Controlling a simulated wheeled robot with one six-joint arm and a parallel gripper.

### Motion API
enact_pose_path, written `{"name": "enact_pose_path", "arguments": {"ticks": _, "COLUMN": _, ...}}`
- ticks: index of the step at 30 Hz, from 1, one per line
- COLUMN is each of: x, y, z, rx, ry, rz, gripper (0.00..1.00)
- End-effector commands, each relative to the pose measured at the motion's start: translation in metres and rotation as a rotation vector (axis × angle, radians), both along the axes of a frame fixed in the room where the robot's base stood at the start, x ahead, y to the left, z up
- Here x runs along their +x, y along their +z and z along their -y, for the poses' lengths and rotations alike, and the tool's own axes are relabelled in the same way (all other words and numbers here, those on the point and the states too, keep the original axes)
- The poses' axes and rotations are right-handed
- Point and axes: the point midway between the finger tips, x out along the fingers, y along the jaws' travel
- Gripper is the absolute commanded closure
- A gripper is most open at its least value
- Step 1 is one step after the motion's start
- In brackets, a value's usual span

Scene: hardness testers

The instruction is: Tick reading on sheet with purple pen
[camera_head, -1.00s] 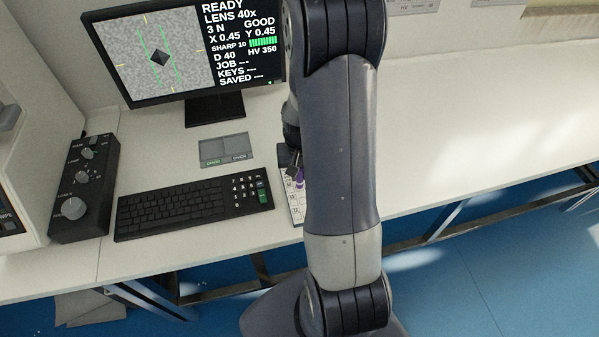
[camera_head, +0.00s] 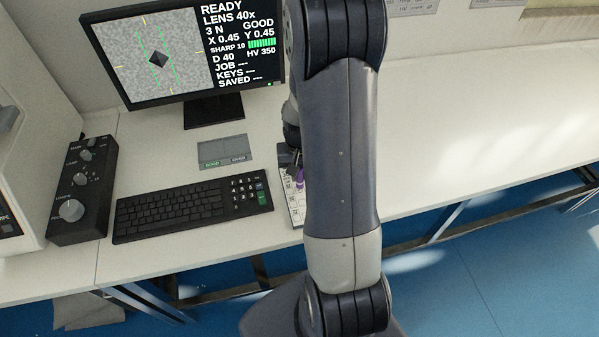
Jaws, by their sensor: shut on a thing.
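The purple pen (camera_head: 299,177) shows as a small patch of purple at my gripper (camera_head: 296,164), just left of my arm. My gripper is shut on the pen, mostly hidden behind my arm. The white sheet (camera_head: 296,208) with printed boxes lies on the bench beneath the pen, right of the keyboard; its right part is hidden by my arm. I cannot tell whether the pen tip touches the sheet. The monitor (camera_head: 190,55) reads HV 350, D 40, X 0.45, Y 0.45, GOOD.
A black keyboard (camera_head: 185,208) lies left of the sheet. A grey two-part tray (camera_head: 223,151) with green and dark labels lies behind it. A black knob box (camera_head: 82,190) stands at the left. The bench right of my arm (camera_head: 470,130) is clear.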

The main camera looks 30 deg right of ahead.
Motion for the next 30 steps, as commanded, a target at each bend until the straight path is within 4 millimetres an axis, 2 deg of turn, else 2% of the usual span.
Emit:
{"name": "enact_pose_path", "arguments": {"ticks": 11, "x": 0.000, "y": 0.003, "z": 0.000, "rx": 0.000, "ry": 0.000, "rz": 0.000, "gripper": 1.00}}
{"name": "enact_pose_path", "arguments": {"ticks": 30, "x": 0.000, "y": 0.041, "z": 0.000, "rx": 0.000, "ry": 0.000, "rz": 0.000, "gripper": 1.00}}
